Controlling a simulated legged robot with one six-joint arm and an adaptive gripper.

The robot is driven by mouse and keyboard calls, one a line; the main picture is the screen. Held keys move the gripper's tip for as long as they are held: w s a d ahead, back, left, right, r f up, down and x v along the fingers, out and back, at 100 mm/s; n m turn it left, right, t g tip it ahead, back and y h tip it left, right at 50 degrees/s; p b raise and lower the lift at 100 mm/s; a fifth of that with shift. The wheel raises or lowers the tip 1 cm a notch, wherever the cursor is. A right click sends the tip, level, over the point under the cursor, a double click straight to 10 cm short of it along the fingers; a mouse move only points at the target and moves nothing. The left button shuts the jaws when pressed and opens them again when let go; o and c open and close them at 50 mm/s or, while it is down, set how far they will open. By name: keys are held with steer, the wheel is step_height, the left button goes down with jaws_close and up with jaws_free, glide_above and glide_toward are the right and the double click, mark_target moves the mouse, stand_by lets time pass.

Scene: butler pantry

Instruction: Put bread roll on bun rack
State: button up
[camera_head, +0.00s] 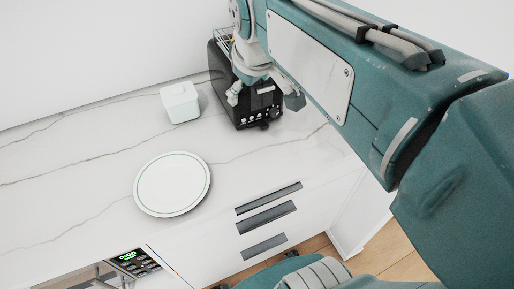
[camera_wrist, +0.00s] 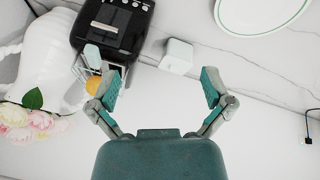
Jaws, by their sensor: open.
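My gripper (camera_wrist: 160,90) is open, its two fingers spread wide with nothing between them. In the head view my gripper (camera_head: 264,95) shows in front of the black toaster (camera_head: 224,72). A small orange-yellow rounded thing, likely the bread roll (camera_wrist: 94,84), shows beside the left finger in the wrist view, partly hidden by it. A thin wire rack (camera_wrist: 84,66), likely the bun rack, lies between it and the toaster (camera_wrist: 113,22). In the head view wire bars (camera_head: 222,36) show at the toaster's top. I cannot tell whether the roll rests on the rack.
A white square container (camera_head: 180,102) stands left of the toaster. A round white plate (camera_head: 172,184) lies on the marble counter (camera_head: 90,160). In the wrist view, pink and white flowers (camera_wrist: 30,122) and a large white vessel (camera_wrist: 45,60) are at the left. Counter around the plate is clear.

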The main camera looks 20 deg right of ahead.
steer(key=s+a+f+m, duration=0.2)
steer(key=s+f+m, duration=0.2)
steer(key=s+f, duration=0.5)
steer(key=shift+s+a+t+y, duration=0.3)
steer(key=shift+s+a+y, duration=0.1)
steer(key=shift+s, duration=0.7)
